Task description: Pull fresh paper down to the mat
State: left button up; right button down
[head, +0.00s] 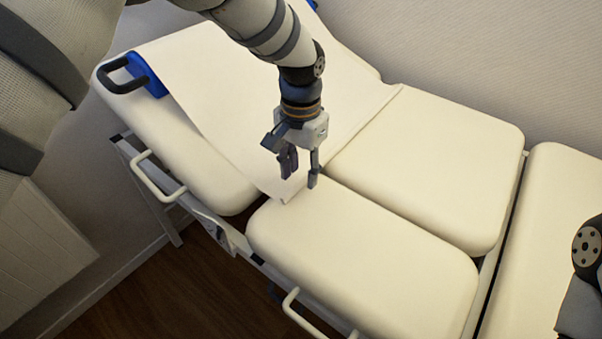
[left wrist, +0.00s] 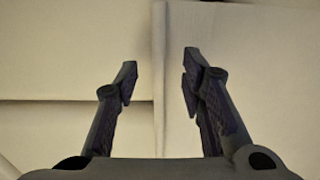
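A white paper sheet (head: 215,85) lies over the upper left part of the cream couch. Its free end runs slantwise across the couch, with its near corner by my left gripper (head: 300,172). My left gripper points down at this end, fingers apart. In the left wrist view the open fingers (left wrist: 158,85) stand either side of a raised vertical edge (left wrist: 159,130), which looks like the sheet's end. I cannot tell whether a finger touches it. No separate mat is distinguishable from the couch pads (head: 365,260). My right gripper is out of view.
Blue brackets (head: 147,75) sit at the couch's head end, one with a dark handle (head: 122,75). White side rails (head: 155,178) (head: 305,315) line the near side. Gaps separate the pads. The far leg pad (head: 435,160) is clear. A wall is behind.

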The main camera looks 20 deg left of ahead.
pick_arm(q)
jog(key=shift+f, duration=0.8)
jog(key=shift+w, duration=0.1)
jog(key=shift+c, duration=0.3)
grip_shut()
